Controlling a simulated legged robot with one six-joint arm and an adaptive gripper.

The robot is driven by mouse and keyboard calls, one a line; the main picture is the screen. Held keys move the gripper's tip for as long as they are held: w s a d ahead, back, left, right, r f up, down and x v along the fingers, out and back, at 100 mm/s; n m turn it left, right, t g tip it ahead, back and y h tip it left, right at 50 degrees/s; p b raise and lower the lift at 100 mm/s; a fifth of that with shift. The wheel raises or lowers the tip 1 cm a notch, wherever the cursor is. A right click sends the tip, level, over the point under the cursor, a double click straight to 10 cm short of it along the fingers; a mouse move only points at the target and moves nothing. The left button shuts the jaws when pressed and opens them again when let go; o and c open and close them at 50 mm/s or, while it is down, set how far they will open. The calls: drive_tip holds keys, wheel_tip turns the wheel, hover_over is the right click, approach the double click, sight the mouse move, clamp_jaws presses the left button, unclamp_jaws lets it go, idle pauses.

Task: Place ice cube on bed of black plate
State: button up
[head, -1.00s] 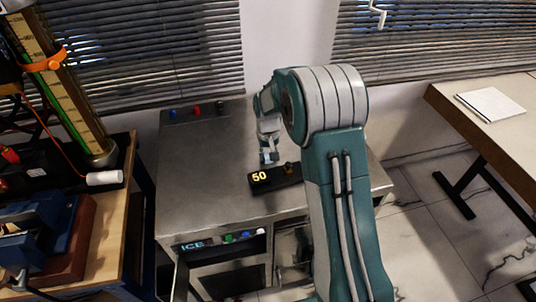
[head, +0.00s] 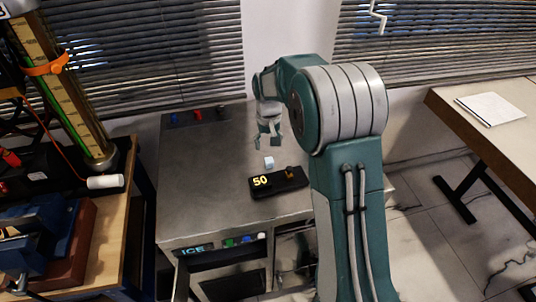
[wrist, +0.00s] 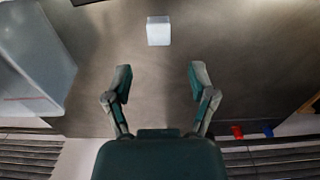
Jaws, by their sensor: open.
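The ice cube (head: 268,162) is a small pale block on the steel bench top, just behind the black plate and apart from it. The black plate (head: 289,181) is a low dark slab with a yellow "50" on its left end and a small brownish piece at its back right. My gripper (head: 268,142) is open and empty, behind the cube. In the wrist view, my gripper (wrist: 160,82) has its two fingers spread, and the ice cube (wrist: 158,31) sits ahead of the fingertips, between their lines. The plate's full outline is not visible there.
The steel bench (head: 215,180) has clear room left of the plate. Coloured knobs (head: 197,115) line its back left. A wooden table (head: 485,120) with white paper stands right. A cluttered wooden bench (head: 112,235) stands left. Window blinds are behind.

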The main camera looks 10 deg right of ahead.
drive_tip(key=s+r+t, duration=0.1)
drive_tip(key=s+r, duration=0.5)
drive_tip(key=r, duration=0.6)
drive_tip(key=s+r+t, duration=0.2)
drive_tip(key=s, duration=1)
drive_tip(key=s+r+t, duration=0.2)
drive_tip(key=s, duration=1)
drive_tip(key=shift+s+r, duration=0.15)
drive_tip(key=shift+r, duration=0.2)
drive_tip(key=shift+o, duration=0.5)
drive_tip(key=shift+s+f+t, duration=0.2)
drive_tip(key=shift+s+t, duration=0.1)
drive_tip(key=n+g, duration=0.6)
drive_tip(key=n, duration=1.2)
hover_over(267, 159)
wheel_tip(267, 159, down, 13)
drive_tip(key=f, duration=0.5)
drive_tip(key=shift+s+f, duration=0.15)
drive_tip(key=shift+s, duration=0.25)
drive_tip(key=shift+w+f, duration=0.15)
drive_tip(key=shift+f, duration=1.25)
drive_tip(key=shift+w+f, duration=0.15)
drive_tip(key=shift+f, duration=1.2)
drive_tip(key=c, duration=1)
